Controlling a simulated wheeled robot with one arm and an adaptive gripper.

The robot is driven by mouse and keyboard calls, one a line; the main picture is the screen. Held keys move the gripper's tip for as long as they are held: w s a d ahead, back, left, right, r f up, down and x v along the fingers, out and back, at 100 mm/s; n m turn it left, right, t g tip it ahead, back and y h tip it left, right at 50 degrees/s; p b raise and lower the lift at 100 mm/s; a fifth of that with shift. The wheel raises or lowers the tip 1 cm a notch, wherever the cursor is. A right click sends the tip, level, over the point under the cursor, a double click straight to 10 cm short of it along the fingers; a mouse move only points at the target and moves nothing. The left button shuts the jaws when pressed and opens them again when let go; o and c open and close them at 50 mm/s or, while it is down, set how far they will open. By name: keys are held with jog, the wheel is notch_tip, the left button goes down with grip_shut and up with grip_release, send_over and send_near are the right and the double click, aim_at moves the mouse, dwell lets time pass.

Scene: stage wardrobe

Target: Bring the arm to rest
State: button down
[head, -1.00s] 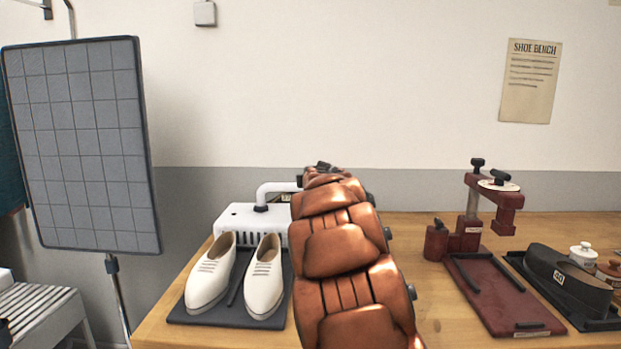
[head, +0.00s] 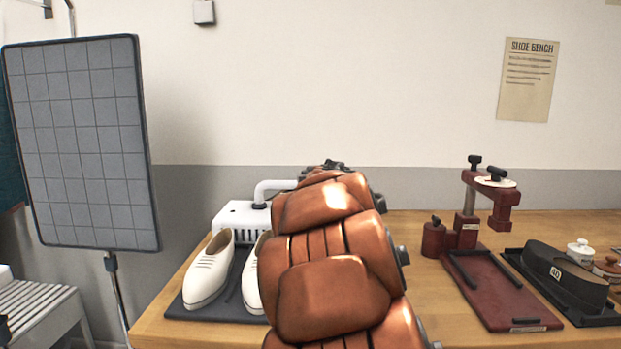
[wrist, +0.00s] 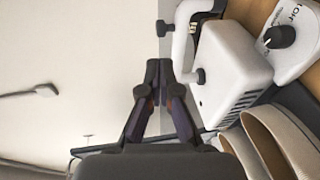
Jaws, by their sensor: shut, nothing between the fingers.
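My arm rises in the middle of the head view as copper-brown padded links. Its far end is at the back of the bench, and the fingers cannot be made out there. In the wrist view my gripper (wrist: 158,75) is shut and empty, with its fingertips together. Beyond it are a white machine (wrist: 232,62) with a bent pipe and a pair of white shoes (wrist: 262,140). In the head view the left shoe (head: 208,272) is clear, while my arm hides most of the right one (head: 250,275).
The wooden bench (head: 425,318) carries a dark red clamp stand (head: 490,285) and a black shoe form (head: 565,272) on the right. The white machine (head: 238,217) stands behind the shoes. A grey gridded panel (head: 85,150) stands at left. Bare bench lies right of my arm.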

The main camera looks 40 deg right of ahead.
jog(key=shift+v, duration=1.6)
jog(key=shift+a, duration=0.1)
jog(key=shift+r, duration=0.1)
